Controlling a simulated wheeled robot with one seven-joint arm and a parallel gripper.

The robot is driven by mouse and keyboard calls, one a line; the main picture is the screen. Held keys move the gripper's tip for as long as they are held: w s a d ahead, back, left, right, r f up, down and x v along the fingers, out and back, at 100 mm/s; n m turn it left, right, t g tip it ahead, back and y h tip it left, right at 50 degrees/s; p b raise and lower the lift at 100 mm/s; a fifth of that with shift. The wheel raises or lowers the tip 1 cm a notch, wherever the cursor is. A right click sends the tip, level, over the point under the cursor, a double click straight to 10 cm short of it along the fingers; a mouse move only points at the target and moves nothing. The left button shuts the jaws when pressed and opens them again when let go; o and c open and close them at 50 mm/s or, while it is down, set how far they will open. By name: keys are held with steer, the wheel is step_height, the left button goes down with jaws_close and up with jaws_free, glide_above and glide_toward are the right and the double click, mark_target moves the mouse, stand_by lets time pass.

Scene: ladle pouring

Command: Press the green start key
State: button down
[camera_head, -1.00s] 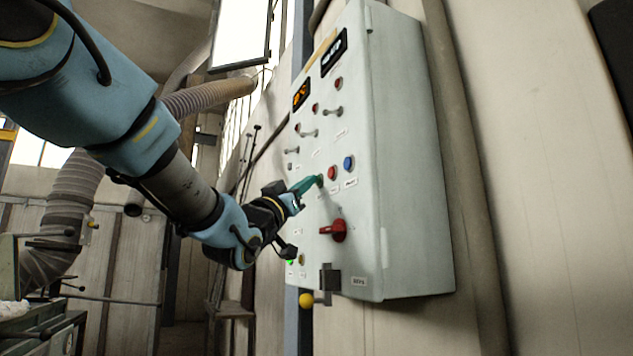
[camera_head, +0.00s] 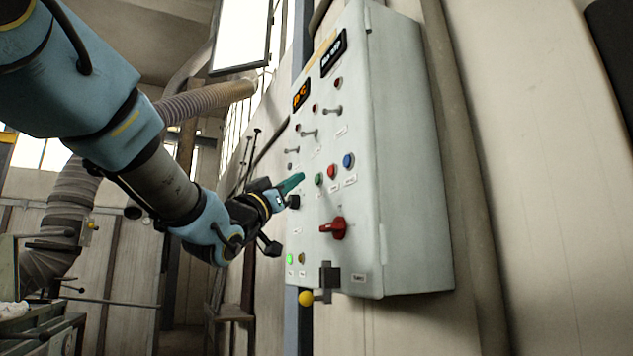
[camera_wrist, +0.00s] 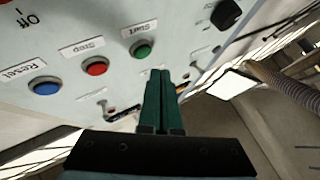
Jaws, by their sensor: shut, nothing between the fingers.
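The green start key (camera_head: 318,179) is on the front of the pale control panel (camera_head: 362,205), left of a red key and a blue key. In the wrist view the green key (camera_wrist: 142,48) sits under a "Start" label. My gripper (camera_head: 300,177) has its teal fingers closed together and empty, just left of the green key and apart from it. In the wrist view the fingertips (camera_wrist: 161,74) are just below the green key.
The red stop key (camera_head: 332,171) and blue reset key (camera_head: 348,160) are close by on the right. A red rotary handle (camera_head: 334,228) projects below, and a lever with a yellow knob (camera_head: 306,298) is at the panel's bottom. Small grey toggle levers (camera_head: 309,133) stick out above.

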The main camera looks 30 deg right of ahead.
steer(key=shift+w+a+b, duration=0.15)
steer(key=shift+a+b, duration=0.05)
steer(key=shift+a, duration=0.75)
steer(key=shift+w+a+b, duration=0.1)
steer(key=shift+a+b, duration=0.1)
steer(key=shift+a, duration=0.7)
